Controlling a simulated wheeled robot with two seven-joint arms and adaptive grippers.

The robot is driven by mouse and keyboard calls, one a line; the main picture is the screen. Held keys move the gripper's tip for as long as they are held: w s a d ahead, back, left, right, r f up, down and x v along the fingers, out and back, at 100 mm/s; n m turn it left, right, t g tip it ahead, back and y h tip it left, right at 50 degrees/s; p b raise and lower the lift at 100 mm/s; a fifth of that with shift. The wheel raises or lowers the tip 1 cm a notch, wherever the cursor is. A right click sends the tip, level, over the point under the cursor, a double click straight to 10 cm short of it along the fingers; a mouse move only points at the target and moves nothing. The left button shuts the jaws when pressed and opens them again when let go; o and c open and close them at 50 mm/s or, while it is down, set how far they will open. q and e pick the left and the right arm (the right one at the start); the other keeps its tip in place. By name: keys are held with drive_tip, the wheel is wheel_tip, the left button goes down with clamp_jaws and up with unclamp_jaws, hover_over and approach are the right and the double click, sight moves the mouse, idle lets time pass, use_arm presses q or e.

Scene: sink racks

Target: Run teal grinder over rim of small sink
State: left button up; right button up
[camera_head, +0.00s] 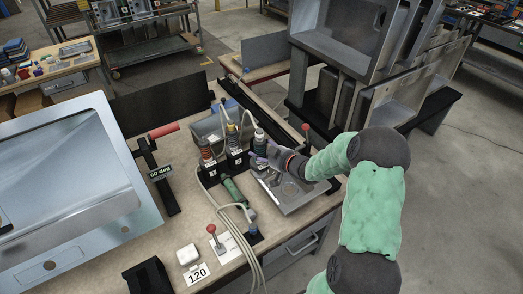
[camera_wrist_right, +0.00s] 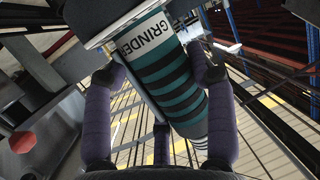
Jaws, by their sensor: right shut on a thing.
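The teal grinder (camera_wrist_right: 170,78), striped teal and black with a white GRINDER label, lies between the purple fingers of my right gripper (camera_wrist_right: 160,110) in the wrist view. In the head view my right gripper (camera_head: 266,161) is at the right end of a row of upright tools, shut on the grinder (camera_head: 259,136), which stands upright there. Whether its lower end is free of its holder is hidden. My left gripper is not in view.
Two more corded tools (camera_head: 206,150) stand left of the gripper. Pale cables and a green cylinder (camera_head: 235,192) lie in front. A large sink (camera_head: 60,180) fills the left, beside a red-handled clamp (camera_head: 163,131). A rack of sinks (camera_head: 390,65) stands behind right.

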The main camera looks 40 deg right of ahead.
drive_tip(key=shift+f+b, duration=0.3)
drive_tip(key=shift+f, duration=0.05)
idle(0.4)
